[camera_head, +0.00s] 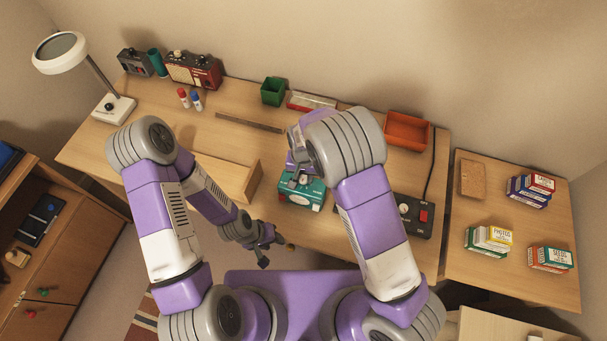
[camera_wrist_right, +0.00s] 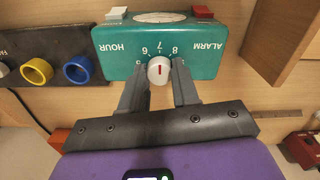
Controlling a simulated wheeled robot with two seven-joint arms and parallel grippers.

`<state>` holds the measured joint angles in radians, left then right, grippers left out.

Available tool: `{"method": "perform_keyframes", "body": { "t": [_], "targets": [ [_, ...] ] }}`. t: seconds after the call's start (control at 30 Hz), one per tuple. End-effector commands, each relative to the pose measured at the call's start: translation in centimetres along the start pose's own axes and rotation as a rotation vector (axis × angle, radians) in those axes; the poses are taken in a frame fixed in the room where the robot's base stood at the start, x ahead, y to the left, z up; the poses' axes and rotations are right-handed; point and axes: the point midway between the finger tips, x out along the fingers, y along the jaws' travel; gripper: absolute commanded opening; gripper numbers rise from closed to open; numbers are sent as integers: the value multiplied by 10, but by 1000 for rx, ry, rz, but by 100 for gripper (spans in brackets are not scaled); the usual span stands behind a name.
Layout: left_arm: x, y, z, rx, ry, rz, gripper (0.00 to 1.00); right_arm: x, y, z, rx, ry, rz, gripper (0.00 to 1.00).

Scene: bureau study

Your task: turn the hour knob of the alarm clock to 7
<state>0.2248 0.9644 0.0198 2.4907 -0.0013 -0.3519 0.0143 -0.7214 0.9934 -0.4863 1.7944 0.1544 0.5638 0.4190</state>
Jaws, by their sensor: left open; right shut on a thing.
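The teal alarm clock (camera_head: 302,199) stands on the desk below my right wrist. In the right wrist view the clock (camera_wrist_right: 115,68) shows its front with the words HOUR and ALARM. Its white hour knob (camera_wrist_right: 158,71) has a red pointer line, which points up toward the 7, with 6 and 8 on either side. My right gripper (camera_wrist_right: 159,76) has a finger on each side of the knob and is shut on it. In the head view my right gripper (camera_head: 297,178) is partly hidden by its arm. My left gripper (camera_head: 277,241) is open and empty near the desk's front edge.
A wooden box (camera_head: 238,177) stands left of the clock. A dark panel (camera_head: 415,229) lies to the right; its blue ring (camera_wrist_right: 77,69) and yellow ring (camera_wrist_right: 36,71) show in the wrist view. A red tray (camera_head: 407,131) and green cup (camera_head: 273,91) stand behind.

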Motion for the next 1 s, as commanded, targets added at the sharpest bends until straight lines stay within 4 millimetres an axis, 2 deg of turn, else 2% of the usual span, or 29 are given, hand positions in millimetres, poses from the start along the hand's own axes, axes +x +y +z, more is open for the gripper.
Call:
{"method": "perform_keyframes", "body": {
  "t": [0.37,0.4,0.57,0.87,1.0],
  "targets": [
    [0,0,0,0,0,0,45,0,0,0,5,1,-1,0],
    [0,0,0,0,0,0,45,0,0,0,5,1,-1,32],
    [0,0,0,0,0,0,45,0,0,0,4,0,-1,56],
    [0,0,0,0,0,0,45,-2,0,0,4,0,-1,56],
    [-2,1,0,0,0,0,45,-16,-1,0,3,2,-2,56]
  ]
}}
